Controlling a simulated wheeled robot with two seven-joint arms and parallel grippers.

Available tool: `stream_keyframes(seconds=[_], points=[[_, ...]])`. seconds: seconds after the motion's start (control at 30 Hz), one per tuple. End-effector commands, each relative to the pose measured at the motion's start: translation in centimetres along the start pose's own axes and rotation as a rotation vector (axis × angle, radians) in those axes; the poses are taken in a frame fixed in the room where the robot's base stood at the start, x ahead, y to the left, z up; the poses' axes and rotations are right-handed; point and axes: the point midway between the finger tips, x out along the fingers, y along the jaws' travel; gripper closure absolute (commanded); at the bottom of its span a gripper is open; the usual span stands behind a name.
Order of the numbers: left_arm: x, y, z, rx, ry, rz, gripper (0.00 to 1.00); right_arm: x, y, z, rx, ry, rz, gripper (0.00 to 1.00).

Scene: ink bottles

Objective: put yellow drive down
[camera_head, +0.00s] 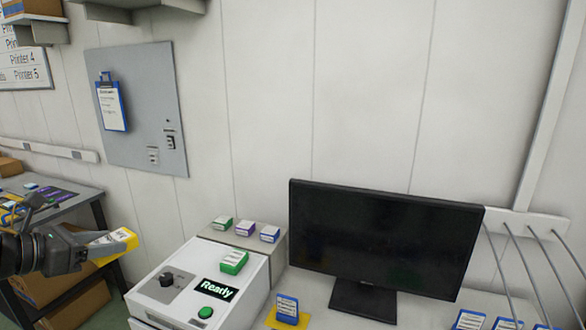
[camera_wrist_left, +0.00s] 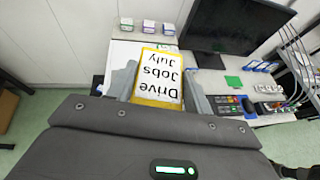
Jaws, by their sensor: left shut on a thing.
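The yellow drive (camera_head: 129,237) shows at the left of the head view, with a white label on its top. In the left wrist view a finger of the left gripper (camera_wrist_left: 158,90) lies on each side of the drive. My right gripper is in neither view.
A white machine (camera_head: 151,297) with a "Ready" display carries a green drive (camera_head: 234,262). Three small boxes stand on the ledge (camera_head: 211,235) behind. A black monitor (camera_head: 384,237) stands right. A blue drive (camera_head: 287,308) sits on a yellow mat. The dark side table (camera_head: 88,200) holds several items.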

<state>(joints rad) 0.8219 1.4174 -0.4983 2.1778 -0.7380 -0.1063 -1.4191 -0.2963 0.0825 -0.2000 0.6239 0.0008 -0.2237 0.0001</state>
Motion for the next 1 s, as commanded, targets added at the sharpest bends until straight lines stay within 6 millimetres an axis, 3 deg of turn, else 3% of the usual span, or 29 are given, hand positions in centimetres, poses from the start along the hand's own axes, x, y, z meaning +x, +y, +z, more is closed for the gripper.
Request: stream_keyframes(seconds=[0.27, 0.37, 0.47, 0.6, 0.7, 0.83, 1.0], points=[[3.7, -4.8, -3.7, 0.07, -0.001, -0.191, 0.76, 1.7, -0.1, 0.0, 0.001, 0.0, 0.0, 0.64], [5.3, -6.9, -6.0, 0.097, -0.001, -0.261, 0.76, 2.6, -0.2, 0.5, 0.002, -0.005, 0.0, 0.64], [7.0, -9.6, -9.2, 0.125, -0.003, -0.337, 0.76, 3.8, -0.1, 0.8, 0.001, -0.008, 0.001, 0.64], [9.2, -13.8, -15.4, 0.154, -0.002, -0.406, 0.76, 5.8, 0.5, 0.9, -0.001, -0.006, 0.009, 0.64], [10.1, -15.8, -19.0, 0.156, 0.0, -0.403, 0.76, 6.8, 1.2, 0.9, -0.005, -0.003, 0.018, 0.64], [10.5, -17.2, -22.0, 0.155, 0.002, -0.389, 0.76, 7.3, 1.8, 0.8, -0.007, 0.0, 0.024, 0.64], [10.6, -17.9, -23.5, 0.16, 0.002, -0.388, 0.76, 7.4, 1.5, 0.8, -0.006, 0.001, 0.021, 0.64]])
